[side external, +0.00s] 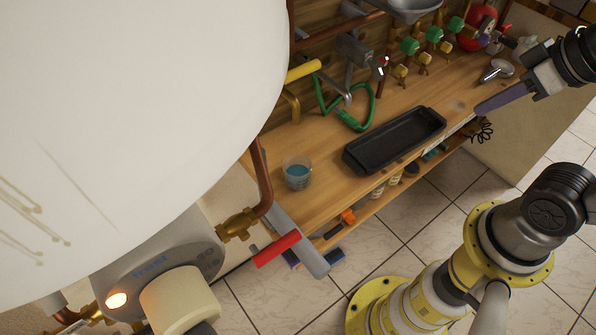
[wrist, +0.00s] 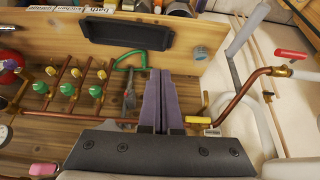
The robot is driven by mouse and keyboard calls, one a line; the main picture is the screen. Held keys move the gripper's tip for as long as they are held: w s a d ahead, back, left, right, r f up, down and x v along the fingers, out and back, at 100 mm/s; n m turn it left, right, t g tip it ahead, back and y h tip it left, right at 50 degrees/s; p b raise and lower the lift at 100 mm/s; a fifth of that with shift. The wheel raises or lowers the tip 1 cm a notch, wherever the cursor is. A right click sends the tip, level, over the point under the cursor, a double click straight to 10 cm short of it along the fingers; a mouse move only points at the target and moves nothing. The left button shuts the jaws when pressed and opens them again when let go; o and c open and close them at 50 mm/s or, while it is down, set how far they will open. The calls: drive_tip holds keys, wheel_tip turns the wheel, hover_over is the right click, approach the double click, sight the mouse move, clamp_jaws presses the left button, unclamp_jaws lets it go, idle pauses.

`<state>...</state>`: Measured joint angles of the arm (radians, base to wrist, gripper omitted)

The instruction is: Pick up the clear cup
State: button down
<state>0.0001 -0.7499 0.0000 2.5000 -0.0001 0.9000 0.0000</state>
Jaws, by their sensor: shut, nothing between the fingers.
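The clear cup (side external: 297,174) stands upright on the left end of the wooden bench, with something blue in its lower part. In the wrist view the cup (wrist: 200,53) is small, to the right of the black tray and beyond my fingertips. My gripper (side external: 478,111) is at the right end of the bench in the side view, well apart from the cup. Its purple fingers (wrist: 160,72) are together in the wrist view, with nothing between them.
A black tray (side external: 396,140) lies on the bench between my gripper and the cup. A green hose (side external: 352,122), pipes and green-handled valves (side external: 410,46) line the back. A copper pipe (side external: 262,180) and a large white tank (side external: 130,110) stand left of the cup.

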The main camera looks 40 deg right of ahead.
unclamp_jaws()
drive_tip(key=n+g+y, duration=0.4)
drive_tip(key=n, duration=0.9)
hover_over(299, 165)
drive_tip(key=s+d, duration=0.2)
drive_tip(key=d, duration=0.3)
wheel_tip(299, 165, down, 16)
drive_tip(key=shift+n, duration=0.3)
drive_tip(key=x, duration=1.4)
drive_tip(key=shift+w+a+f, duration=0.2)
drive_tip(key=shift+a, duration=0.05)
